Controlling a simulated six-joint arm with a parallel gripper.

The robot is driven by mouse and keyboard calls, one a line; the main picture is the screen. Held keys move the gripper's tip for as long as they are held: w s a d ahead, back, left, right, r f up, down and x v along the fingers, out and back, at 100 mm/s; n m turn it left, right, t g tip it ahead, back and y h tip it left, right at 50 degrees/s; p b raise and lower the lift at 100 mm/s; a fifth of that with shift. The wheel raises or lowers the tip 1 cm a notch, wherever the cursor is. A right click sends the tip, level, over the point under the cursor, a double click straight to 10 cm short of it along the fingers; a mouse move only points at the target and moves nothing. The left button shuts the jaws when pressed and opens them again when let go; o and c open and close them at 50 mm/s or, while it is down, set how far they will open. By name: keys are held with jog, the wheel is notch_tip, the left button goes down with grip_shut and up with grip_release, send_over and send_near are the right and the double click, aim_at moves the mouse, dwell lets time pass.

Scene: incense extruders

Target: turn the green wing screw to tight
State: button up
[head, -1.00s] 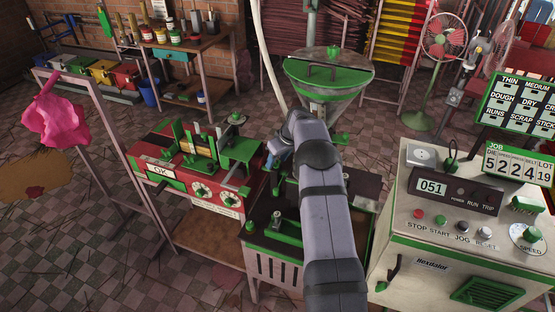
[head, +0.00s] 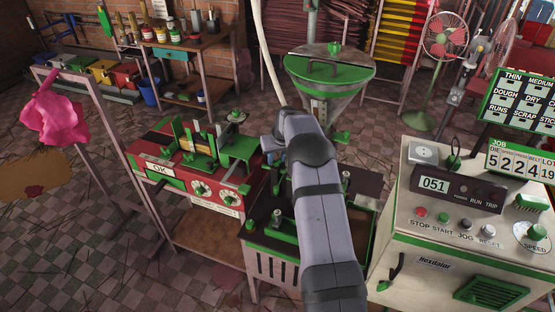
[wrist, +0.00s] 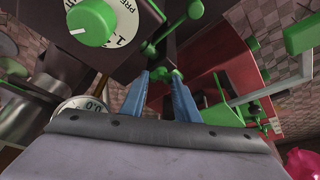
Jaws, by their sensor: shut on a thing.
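In the wrist view, the two blue fingers of my gripper (wrist: 163,80) reach up from the bottom. A small green piece (wrist: 174,74), which looks like the green wing screw, shows at the fingertips, and my gripper is shut on it. The fingers hide part of it, so its turn angle is hard to read. In the head view my arm hides the fingertips and the screw.

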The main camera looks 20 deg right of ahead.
jog(key=m+b, duration=0.1)
jog(key=m, duration=0.1)
jog(key=m+h+b, duration=0.1)
jog(key=m, duration=0.1)
jog(key=shift+a+f+h, duration=0.15)
jog(key=shift+a+h, duration=0.05)
jog(key=shift+h, duration=0.1)
jog(key=shift+w+m+g+h+b, duration=0.1)
jog(key=shift+m+g+h+b, duration=0.45)
jog(key=shift+m, duration=1.15)
jog(key=o, duration=1)
jog(key=shift+o, duration=0.2)
jog(key=shift+r, duration=0.25)
jog(key=b+v, duration=0.2)
jog(key=v, duration=0.5)
jog(key=shift+b, duration=0.3)
